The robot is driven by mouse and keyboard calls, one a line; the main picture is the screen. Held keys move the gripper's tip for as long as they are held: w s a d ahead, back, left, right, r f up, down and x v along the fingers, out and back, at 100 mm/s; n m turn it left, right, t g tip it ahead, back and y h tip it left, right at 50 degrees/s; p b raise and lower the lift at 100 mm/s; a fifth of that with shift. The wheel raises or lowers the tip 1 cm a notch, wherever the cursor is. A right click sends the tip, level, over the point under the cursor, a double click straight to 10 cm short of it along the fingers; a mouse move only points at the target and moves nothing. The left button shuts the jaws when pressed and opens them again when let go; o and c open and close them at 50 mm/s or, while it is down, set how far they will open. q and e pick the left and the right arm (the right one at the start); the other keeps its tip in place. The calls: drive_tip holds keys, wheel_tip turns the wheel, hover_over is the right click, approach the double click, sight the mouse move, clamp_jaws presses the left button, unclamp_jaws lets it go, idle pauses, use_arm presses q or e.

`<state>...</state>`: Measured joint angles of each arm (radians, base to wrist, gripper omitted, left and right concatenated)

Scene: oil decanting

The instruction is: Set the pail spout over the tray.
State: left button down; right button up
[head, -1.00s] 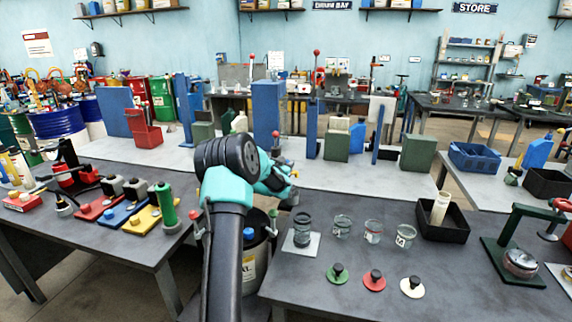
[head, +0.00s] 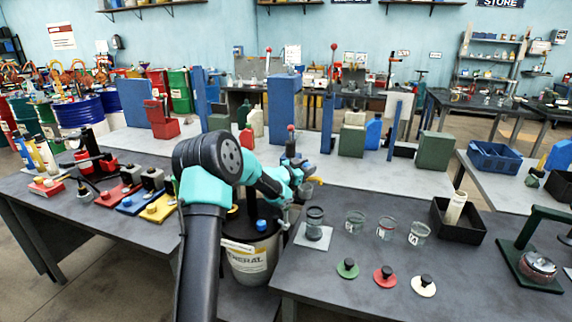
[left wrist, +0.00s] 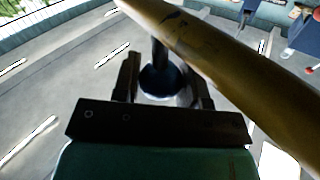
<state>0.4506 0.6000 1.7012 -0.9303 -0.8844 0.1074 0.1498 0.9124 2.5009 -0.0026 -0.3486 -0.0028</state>
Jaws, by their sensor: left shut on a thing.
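The pail (head: 250,262), with a white label and a blue cap on its lid, stands below and behind my left arm. My left gripper (head: 304,174) is above its right side. In the left wrist view, the jaws (left wrist: 160,80) are shut on a dark upright rod, and a brass tube, apparently the spout (left wrist: 235,65), crosses close above. In the head view, a small yellow end of the spout (head: 316,181) shows just beyond the gripper, short of the black tray. The black tray (head: 462,236) holds a cream cylinder on the right bench. My right gripper is not in view.
Green, red and white lids (head: 386,280) lie in front. A green press (head: 520,256) stands far right.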

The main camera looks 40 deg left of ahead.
use_arm(q)
drive_tip(key=shift+s, duration=0.15)
drive_tip(key=c, duration=0.7)
unclamp_jaws()
drive_tip(key=shift+r, duration=0.1)
drive_tip(key=shift+r, duration=0.65)
wheel_tip(320, 180, up, 2)
drive_tip(key=shift+d+r, duration=0.1)
drive_tip(key=s+d, duration=0.3)
drive_tip(key=s, duration=0.1)
drive_tip(key=s+d+r, duration=0.1)
drive_tip(key=s+d, duration=0.2)
drive_tip(key=s, duration=0.1)
drive_tip(key=s+d, duration=0.3)
drive_tip(key=s, duration=0.2)
drive_tip(key=shift+d+r, duration=0.1)
drive_tip(key=shift+r, duration=0.05)
